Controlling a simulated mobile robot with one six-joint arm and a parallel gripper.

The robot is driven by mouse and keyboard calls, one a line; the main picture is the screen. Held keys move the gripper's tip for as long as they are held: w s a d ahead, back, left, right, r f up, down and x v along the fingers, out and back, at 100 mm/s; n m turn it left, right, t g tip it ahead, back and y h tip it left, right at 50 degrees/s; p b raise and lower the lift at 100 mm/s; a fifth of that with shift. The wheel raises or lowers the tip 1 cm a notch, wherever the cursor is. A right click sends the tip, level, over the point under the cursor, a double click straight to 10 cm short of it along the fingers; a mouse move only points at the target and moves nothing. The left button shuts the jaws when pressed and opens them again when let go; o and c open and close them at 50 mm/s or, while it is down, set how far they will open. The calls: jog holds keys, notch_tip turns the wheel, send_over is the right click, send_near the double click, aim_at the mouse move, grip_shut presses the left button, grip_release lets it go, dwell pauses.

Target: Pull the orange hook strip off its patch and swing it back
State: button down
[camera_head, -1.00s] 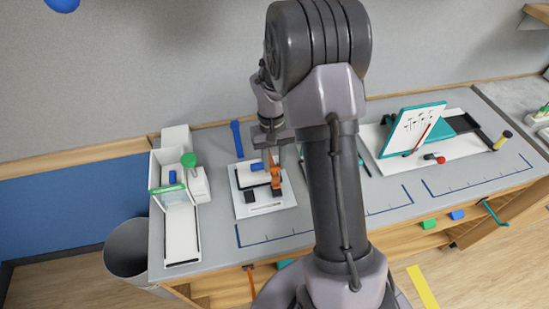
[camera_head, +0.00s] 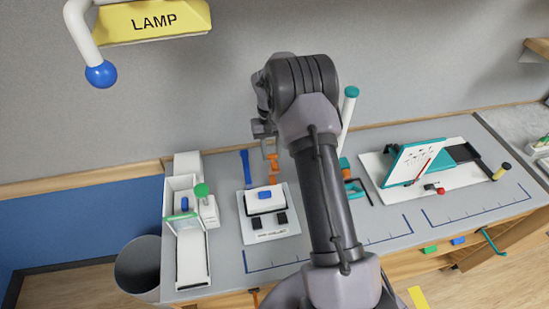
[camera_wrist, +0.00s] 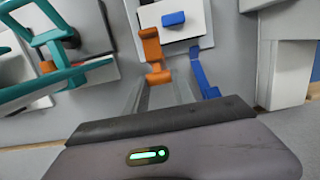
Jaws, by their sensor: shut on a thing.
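The orange hook strip (camera_head: 272,160) is at the back edge of the white board (camera_head: 270,238), off the two black patches (camera_head: 281,217) at the board's front. In the wrist view the strip (camera_wrist: 151,50) extends from the board's edge to my fingertips. My gripper (camera_head: 269,147) is shut on its free end; the wrist view shows this end at my fingers (camera_wrist: 160,85). A white block with a blue top piece (camera_head: 264,195) sits on the board. The patches are out of the wrist view.
A white device with a green knob (camera_head: 201,190) stands further left. A teal stand (camera_head: 413,160) is at the right. A yellow lamp (camera_head: 155,20) hangs above. Bare grey bench lies in front of the board.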

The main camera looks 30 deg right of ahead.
jog(key=w+d+f+b, duration=0.2)
jog(key=w+f, duration=0.3)
jog(key=w, duration=0.3)
jog(key=shift+d+f, duration=0.2)
jog(key=shift+f, duration=0.2)
jog(key=shift+w, duration=0.1)
jog(key=shift+r, duration=0.1)
jog(key=c, duration=1)
grip_release()
jog(key=shift+w, duration=0.1)
jog(key=shift+c, duration=0.2)
notch_tip(320, 180, up, 7)
jog(key=p, duration=0.1)
jog(key=shift+w+d+r, duration=0.15)
jog(key=shift+w+r, duration=0.05)
jog(key=shift+w, duration=0.25)
